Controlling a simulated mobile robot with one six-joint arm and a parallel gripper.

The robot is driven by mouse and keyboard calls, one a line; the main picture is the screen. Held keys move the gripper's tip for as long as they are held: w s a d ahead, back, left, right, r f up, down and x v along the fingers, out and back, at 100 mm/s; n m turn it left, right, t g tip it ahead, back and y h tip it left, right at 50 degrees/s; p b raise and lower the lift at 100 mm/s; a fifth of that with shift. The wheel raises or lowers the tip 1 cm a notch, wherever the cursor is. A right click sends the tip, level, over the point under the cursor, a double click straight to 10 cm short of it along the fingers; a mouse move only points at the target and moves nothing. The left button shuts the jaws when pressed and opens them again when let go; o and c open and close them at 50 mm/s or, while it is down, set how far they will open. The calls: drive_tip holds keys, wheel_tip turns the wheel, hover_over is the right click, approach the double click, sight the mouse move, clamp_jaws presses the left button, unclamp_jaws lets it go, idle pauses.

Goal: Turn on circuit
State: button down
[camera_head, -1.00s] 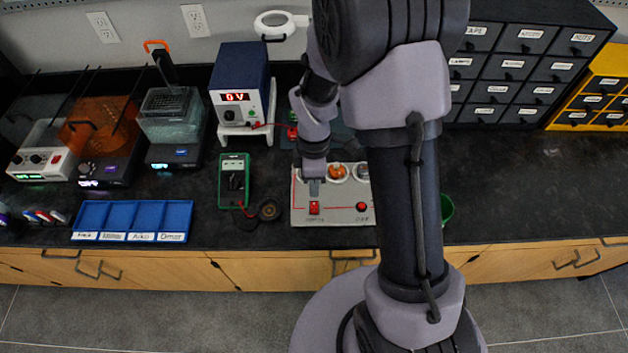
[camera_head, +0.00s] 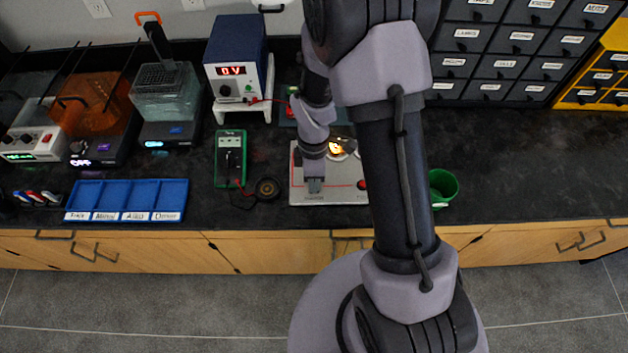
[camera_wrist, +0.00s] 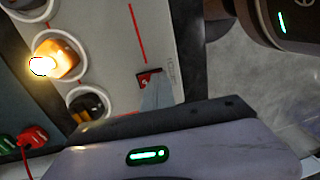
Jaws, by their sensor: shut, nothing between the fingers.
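The grey circuit board (camera_head: 299,192) lies on the dark bench, with red lines and round white-rimmed sockets. Its lamp (camera_head: 336,147) glows bright yellow, and the glow also shows in the wrist view (camera_wrist: 43,66). A red switch (camera_wrist: 148,77) sits at the end of a red line in the wrist view. My gripper (camera_head: 314,187) is shut and empty, pointing down over the near left part of the board. In the wrist view its fingertips (camera_wrist: 156,91) are right at the switch and partly cover it. In the head view the gripper hides the switch. A second red button (camera_head: 362,184) is partly behind my arm.
A blue power supply (camera_head: 238,72) reading 0V stands behind. A green multimeter (camera_head: 230,158) lies left of the board, and a blue sorting tray (camera_head: 127,198) farther left. A green cup (camera_head: 443,188) stands right of my arm. The bench right of the cup is clear.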

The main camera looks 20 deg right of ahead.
drive_tip(key=shift+w+d+r+p, duration=0.1)
drive_tip(key=shift+w+d+p, duration=0.1)
drive_tip(key=shift+w, duration=0.2)
drive_tip(key=shift+w+d+p, duration=0.1)
drive_tip(key=shift+w+p, duration=0.05)
drive_tip(key=shift+w, duration=0.25)
